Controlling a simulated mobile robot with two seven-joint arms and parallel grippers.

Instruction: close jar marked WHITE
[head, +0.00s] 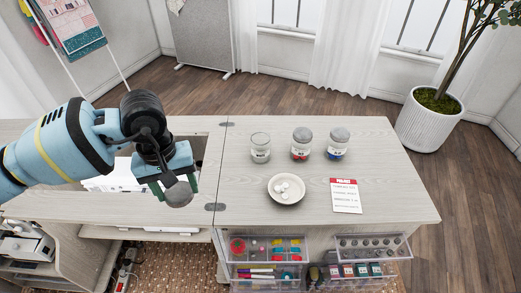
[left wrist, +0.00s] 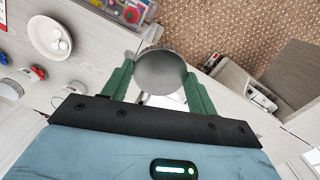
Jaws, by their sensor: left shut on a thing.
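The jar marked WHITE (head: 260,149) is the leftmost of three jars on the cabinet top in the head view. It is clear glass with pale contents, and no grey lid like its neighbours' shows on it. My left gripper (head: 174,188) is shut on a round grey lid (head: 179,193), held left of the jar, over the gap in the cabinet top. In the left wrist view the lid (left wrist: 160,72) sits between the two green fingers. My right gripper is not in view.
A red-marked jar (head: 301,145) and a blue-marked jar (head: 338,145) stand right of the WHITE jar. A bowl with white balls (head: 286,201) and a card (head: 345,196) lie nearer. Clear drawers (head: 268,271) hang below the front edge. A potted tree (head: 430,122) stands right.

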